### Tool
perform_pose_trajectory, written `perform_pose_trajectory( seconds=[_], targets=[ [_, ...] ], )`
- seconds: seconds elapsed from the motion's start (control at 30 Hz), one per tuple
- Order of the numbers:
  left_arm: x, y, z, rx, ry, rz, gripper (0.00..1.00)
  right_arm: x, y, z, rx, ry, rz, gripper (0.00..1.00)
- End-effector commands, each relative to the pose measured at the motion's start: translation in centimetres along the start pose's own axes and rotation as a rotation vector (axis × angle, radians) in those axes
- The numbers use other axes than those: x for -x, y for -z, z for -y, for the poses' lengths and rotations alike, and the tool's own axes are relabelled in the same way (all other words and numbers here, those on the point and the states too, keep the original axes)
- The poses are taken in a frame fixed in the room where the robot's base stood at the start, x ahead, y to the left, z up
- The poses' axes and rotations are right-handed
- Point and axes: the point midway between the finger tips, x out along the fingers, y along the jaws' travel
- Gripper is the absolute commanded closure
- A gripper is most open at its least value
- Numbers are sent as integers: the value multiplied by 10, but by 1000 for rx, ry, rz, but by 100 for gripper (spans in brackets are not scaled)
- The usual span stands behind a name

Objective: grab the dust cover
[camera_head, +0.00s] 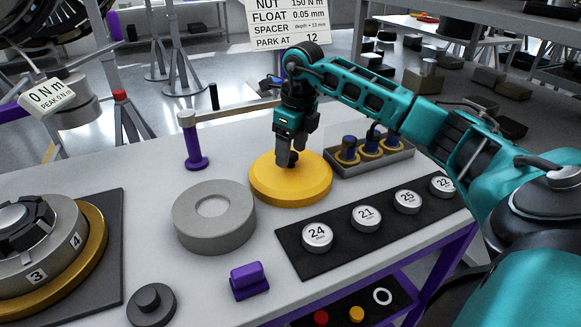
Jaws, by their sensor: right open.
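The dust cover appears to be the yellow round disc (302,190) lying flat on the light grey bench top. My right gripper (287,160) points down over the middle of the disc, with its fingers around or just above a small dark knob there. The fingers are open. They hide most of the knob, and I cannot tell whether they touch it. My left gripper is out of view.
A grey ring (214,232) stands close left of the disc. A black mat (372,226) with several numbered pucks lies to the right. A tray (375,163) with blue-topped parts is behind. A purple post (193,142) and purple block (248,281) stand nearby.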

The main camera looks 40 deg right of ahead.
Motion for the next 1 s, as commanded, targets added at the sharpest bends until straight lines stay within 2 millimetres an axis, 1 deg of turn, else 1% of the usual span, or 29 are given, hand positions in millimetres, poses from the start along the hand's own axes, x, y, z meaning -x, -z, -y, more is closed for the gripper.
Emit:
perform_pose_trajectory(
  seconds=[0.03,0.1,0.3,0.9,1.0],
  targets=[
    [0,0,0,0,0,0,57,-4,0,0,0,-1,-1,34],
    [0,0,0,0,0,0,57,-6,0,0,0,-1,0,34],
    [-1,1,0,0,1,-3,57,-6,0,0,0,0,1,35],
    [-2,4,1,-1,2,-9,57,-6,0,0,0,0,1,92],
    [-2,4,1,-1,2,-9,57,-5,0,0,0,0,2,100]
  ],
)
